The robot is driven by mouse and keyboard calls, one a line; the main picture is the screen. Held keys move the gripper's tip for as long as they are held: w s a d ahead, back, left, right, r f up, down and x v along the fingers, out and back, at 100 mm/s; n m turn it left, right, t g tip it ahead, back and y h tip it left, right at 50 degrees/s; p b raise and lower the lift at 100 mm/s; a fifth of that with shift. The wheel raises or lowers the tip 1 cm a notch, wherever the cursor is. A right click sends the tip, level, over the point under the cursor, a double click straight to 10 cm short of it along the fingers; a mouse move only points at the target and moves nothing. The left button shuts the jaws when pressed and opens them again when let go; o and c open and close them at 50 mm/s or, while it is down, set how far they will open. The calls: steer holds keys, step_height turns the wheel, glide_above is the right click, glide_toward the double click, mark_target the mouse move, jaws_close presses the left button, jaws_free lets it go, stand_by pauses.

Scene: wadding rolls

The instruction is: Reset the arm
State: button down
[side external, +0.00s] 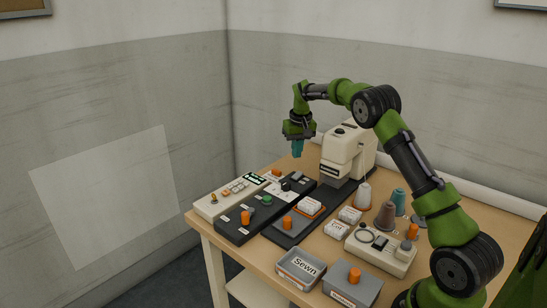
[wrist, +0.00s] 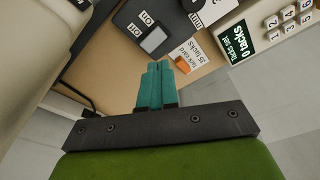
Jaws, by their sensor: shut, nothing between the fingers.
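My arm is green and black. My gripper (side external: 297,148) hangs over the back of the table, to the left of the cream sewing machine (side external: 347,150). Its teal fingers point down and stay above the things on the table. In the wrist view my gripper (wrist: 158,66) shows its two teal fingers together, with nothing between them. Below it in that view are a white card marked "Tack card, 25 tacks" (wrist: 193,55) and a grey rocker switch (wrist: 153,40) on a dark panel.
Control boxes with orange knobs (side external: 246,217) stand at the table's left. Thread cones (side external: 385,215), white blocks (side external: 349,215) and a grey bin marked "Sewn" (side external: 299,268) stand at the right and front. A counter (wrist: 240,45) reads "0 tacks". The air left of my gripper is free.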

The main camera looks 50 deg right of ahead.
steer(key=s+a+r+t+y, duration=0.1)
steer(key=s+a+r, duration=0.4)
steer(key=a+r, duration=0.25)
steer(key=s+a+r+t, duration=0.2)
steer(key=s+a+r, duration=0.2)
steer(key=a+r, duration=0.35)
steer(key=s+a+f+n+t+y, duration=0.1)
steer(key=s+a, duration=0.5)
steer(key=s, duration=0.4)
steer(key=s+a+f+n+t, duration=0.1)
steer(key=s+a, duration=0.6)
steer(key=s, duration=0.3)
steer(key=shift+s+a+t+y, duration=0.25)
steer(key=shift+t+y, duration=0.05)
steer(key=shift+y, duration=0.1)
